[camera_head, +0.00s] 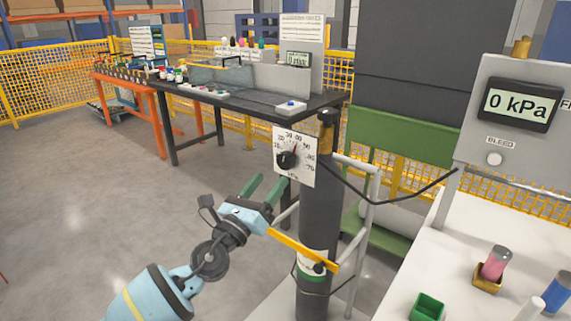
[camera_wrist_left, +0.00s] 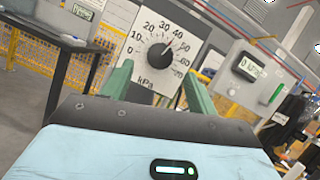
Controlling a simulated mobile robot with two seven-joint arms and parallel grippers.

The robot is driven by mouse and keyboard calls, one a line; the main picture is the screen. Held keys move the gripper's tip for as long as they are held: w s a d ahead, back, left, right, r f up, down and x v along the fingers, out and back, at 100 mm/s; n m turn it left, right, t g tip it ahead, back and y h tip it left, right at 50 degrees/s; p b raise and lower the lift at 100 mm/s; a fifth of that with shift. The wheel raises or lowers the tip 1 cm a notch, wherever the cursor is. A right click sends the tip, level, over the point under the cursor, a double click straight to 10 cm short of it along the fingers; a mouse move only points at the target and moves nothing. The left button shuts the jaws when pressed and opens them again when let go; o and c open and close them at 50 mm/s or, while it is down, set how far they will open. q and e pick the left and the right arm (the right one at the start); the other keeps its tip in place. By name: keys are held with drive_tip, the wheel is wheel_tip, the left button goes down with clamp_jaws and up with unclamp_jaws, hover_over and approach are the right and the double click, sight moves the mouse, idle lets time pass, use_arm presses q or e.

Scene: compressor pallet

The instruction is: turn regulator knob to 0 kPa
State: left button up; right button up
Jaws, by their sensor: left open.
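The black regulator knob (camera_head: 287,160) sits on a white dial plate (camera_head: 306,170) marked in kPa, mounted on a dark upright cylinder (camera_head: 321,205). In the left wrist view the knob (camera_wrist_left: 160,56) shows between my fingers, farther off. Its red pointer aims up and slightly right, around the 40 to 50 marks. My left gripper (camera_head: 267,189) is open and empty, with green fingers, just below and left of the dial in the head view. It appears apart from the knob. My right gripper is not in view.
A grey panel with a display (camera_head: 519,105) reading 0 kPa and a BLEED button (camera_head: 494,158) stands at right. A yellow strap (camera_head: 303,249) crosses the cylinder below the dial. A black hose runs right from it. A dark workbench (camera_head: 250,100) stands behind; open floor lies left.

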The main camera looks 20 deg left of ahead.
sight(283, 163)
use_arm(q)
drive_tip(key=x, duration=0.7)
drive_tip(key=shift+w, duration=0.2)
drive_tip(key=c, duration=1)
